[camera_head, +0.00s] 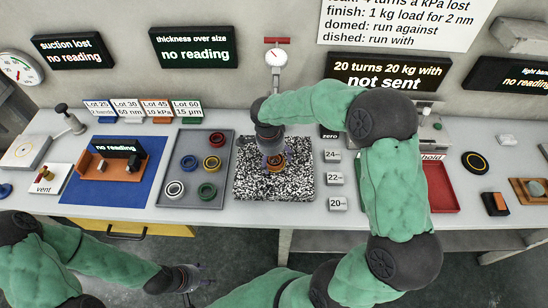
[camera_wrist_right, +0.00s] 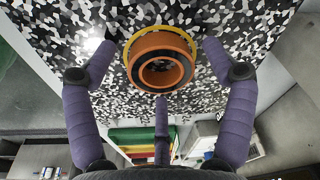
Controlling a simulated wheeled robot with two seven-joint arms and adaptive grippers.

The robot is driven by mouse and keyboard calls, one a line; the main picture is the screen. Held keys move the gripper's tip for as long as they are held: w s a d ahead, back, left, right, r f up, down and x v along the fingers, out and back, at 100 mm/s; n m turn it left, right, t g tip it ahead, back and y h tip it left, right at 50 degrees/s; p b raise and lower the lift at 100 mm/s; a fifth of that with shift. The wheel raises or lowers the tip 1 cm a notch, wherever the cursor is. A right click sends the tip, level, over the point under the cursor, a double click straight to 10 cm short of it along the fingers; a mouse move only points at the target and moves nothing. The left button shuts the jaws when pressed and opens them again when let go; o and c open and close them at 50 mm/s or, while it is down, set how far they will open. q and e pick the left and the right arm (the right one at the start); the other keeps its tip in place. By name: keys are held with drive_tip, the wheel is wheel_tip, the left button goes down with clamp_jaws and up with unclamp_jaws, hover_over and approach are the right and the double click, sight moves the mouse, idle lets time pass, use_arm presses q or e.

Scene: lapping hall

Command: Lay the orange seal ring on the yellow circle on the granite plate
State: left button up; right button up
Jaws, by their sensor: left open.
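The orange seal ring (camera_wrist_right: 160,62) lies on the speckled granite plate (camera_wrist_right: 70,30), on the yellow circle (camera_wrist_right: 130,47), whose edge shows around the ring's far side. In the head view the ring (camera_head: 275,160) is partly hidden by my right gripper (camera_head: 272,148), which is right above it. In the wrist view the purple fingers of my right gripper are spread wide around the ring, with gaps; none visibly touches it. My left gripper (camera_head: 192,278) is open and empty, low in front of the table.
A grey tray (camera_head: 227,140) left of the plate holds several coloured rings. Small metal blocks (camera_head: 335,178) stand close to the plate's right side. A dial gauge (camera_head: 276,58) stands behind the plate. A red tray (camera_head: 440,200) lies right of my right arm.

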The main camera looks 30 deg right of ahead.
drive_tip(key=shift+r, duration=0.2)
wheel_tip(320, 180, up, 12)
drive_tip(key=a+p, duration=0.1)
drive_tip(key=p, duration=0.2)
drive_tip(key=shift+a, duration=0.2)
